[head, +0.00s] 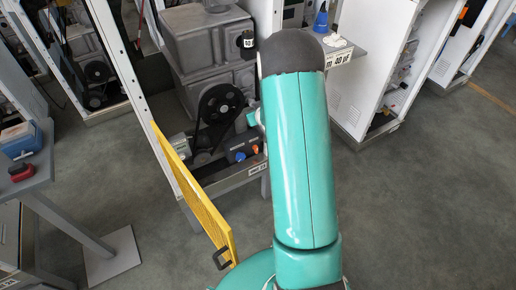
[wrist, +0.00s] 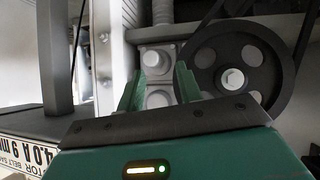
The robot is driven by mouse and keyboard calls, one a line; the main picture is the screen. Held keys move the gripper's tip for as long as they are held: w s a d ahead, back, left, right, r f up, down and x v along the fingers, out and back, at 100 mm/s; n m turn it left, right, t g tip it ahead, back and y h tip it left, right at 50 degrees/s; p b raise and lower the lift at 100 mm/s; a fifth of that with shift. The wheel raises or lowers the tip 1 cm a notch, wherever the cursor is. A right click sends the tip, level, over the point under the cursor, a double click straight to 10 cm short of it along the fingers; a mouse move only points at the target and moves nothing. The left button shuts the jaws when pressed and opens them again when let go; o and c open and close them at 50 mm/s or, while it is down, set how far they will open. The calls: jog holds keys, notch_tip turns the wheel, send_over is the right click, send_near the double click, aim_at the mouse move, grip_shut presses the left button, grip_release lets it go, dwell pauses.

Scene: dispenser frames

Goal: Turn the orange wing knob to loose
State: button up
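No orange knob shows in the wrist view. My gripper (wrist: 158,86) is open in the wrist view, with its two green fingers apart and nothing held between them. Beyond the fingers are grey blocks with round caps (wrist: 150,58). In the head view my arm hides most of the gripper and part of the bay.
A large black belt pulley (wrist: 262,92) is right of my fingers; it also shows in the head view (head: 220,103). A yellow mesh door (head: 197,190) stands open at the bay's front left. A grey post (wrist: 55,55) rises on the left. Floor at right is clear.

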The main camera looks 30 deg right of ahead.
jog(key=s+d+f+t, duration=0.1)
jog(key=s+d+f, duration=0.15)
jog(key=f, duration=1.05)
jog(key=t+y, duration=0.2)
send_near(257, 148)
jog(key=x, duration=0.9)
jog(key=shift+w+d+f, duration=0.1)
jog(key=shift+w+f, duration=0.05)
jog(key=shift+w, duration=0.1)
grip_shut()
